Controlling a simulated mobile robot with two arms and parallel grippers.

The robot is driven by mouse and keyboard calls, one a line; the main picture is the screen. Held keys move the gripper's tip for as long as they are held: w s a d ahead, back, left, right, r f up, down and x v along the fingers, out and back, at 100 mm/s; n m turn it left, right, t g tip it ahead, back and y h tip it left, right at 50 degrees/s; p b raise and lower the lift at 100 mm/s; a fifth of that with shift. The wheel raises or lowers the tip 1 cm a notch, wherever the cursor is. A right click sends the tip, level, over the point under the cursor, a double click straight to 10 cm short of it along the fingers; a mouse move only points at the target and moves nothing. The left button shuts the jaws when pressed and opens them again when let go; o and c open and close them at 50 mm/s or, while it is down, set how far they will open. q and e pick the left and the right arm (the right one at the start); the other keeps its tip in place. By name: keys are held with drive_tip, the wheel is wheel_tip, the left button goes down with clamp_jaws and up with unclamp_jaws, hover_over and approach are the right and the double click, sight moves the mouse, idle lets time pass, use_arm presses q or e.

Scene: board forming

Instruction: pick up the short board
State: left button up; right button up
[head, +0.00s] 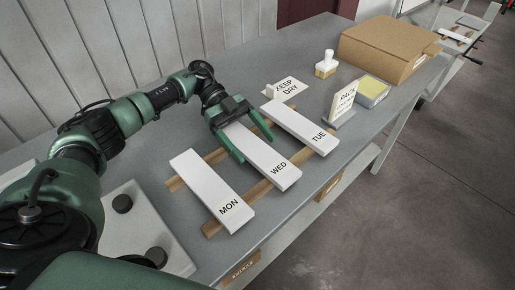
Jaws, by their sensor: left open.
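Three white boards lie side by side across two wooden strips on the grey table. They are marked MON (208,188), WED (266,162) and TUE (300,126). Perspective and my gripper make it hard to tell which is the short one. My left gripper (254,149) is open over the far part of the WED board, one finger towards MON and the other towards TUE. It hides the board's far end. I cannot tell whether the fingers touch the board. My right gripper is not in view.
The wooden strips (212,228) show between the boards. Behind stand a KEEP DRY card (287,89), a white-handled stamp (327,66), a PACK sign (343,100), a yellow-topped pad (373,90) and a cardboard box (388,48). The grey table's (185,240) right edge lies close to the boards.

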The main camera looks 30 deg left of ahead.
sight(257, 149)
use_arm(q)
drive_tip(key=shift+x, duration=1.05)
drive_tip(key=c, duration=1.8)
drive_tip(key=shift+w+r, duration=0.1)
wheel_tip(257, 149, up, 20)
drive_tip(key=o, duration=1)
drive_tip(key=c, duration=1)
drive_tip(key=shift+o, duration=0.2)
